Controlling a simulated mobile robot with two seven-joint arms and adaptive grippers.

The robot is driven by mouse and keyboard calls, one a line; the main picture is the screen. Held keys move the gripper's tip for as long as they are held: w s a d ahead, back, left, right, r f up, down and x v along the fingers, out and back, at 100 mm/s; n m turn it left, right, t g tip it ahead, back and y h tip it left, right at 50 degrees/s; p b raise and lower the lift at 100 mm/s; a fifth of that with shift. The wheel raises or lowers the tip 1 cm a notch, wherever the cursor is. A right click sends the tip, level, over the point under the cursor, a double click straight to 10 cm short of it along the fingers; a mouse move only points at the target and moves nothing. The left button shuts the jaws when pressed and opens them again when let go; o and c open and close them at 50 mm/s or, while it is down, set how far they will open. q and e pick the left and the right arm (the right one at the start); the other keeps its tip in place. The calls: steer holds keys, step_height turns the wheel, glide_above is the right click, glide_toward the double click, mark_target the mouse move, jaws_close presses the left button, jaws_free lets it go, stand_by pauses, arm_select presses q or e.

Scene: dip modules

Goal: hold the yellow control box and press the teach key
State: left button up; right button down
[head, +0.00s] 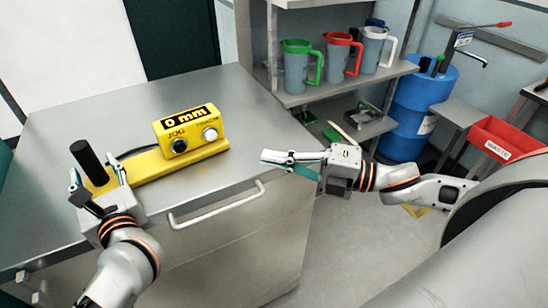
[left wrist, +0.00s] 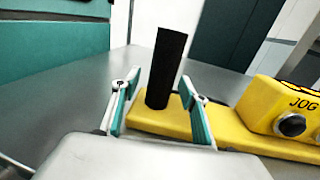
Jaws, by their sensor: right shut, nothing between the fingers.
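The yellow control box (head: 190,129) sits on the metal worktop, with a "0 mm" display, a black JOG knob (head: 179,147) and a pale round key (head: 210,134) under a small label that I cannot read for sure. Its yellow base plate (head: 150,166) carries an upright black post (head: 88,162) at the left end. My left gripper (head: 98,180) is open, its fingers on either side of the black post. In the left wrist view the post (left wrist: 166,70) stands between and beyond the fingers, with gaps.
The worktop (head: 100,110) is clear around the box. A drawer handle (head: 216,206) sticks out at the front. A shelf with several jugs (head: 299,66), a blue drum (head: 412,115) and a red bin (head: 500,140) stand at the right.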

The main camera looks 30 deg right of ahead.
arm_select(q)
steer(key=shift+s, duration=0.1)
steer(key=shift+p+v, duration=0.35)
steer(key=shift+v, duration=0.8)
steer(key=shift+p+v, duration=0.45)
steer(key=shift+v, duration=2.85)
